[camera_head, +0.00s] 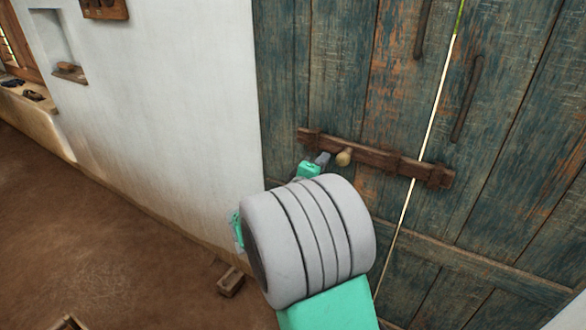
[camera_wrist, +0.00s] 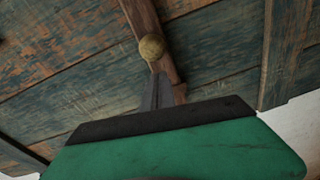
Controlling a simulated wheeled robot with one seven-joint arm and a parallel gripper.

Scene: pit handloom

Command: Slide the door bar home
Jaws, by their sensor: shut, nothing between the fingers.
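The wooden door bar (camera_head: 375,159) lies across the weathered blue-green double door, sloping slightly down to the right in the head view. It crosses the bright gap between the leaves, and its right end is at the bracket (camera_head: 438,176). A round pale knob (camera_head: 344,157) stands out from the bar. My gripper (camera_head: 325,158) is shut and empty, just left of the knob. In the wrist view the closed fingers (camera_wrist: 157,90) point at the knob (camera_wrist: 152,47), with the bar (camera_wrist: 141,14) behind. I cannot tell whether the fingertips touch the knob.
Two upright door handles (camera_head: 468,98) are above the bar. A white wall (camera_head: 170,110) with a niche is left of the door. A small wooden block (camera_head: 231,281) lies on the brown floor (camera_head: 90,220), which is mostly clear.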

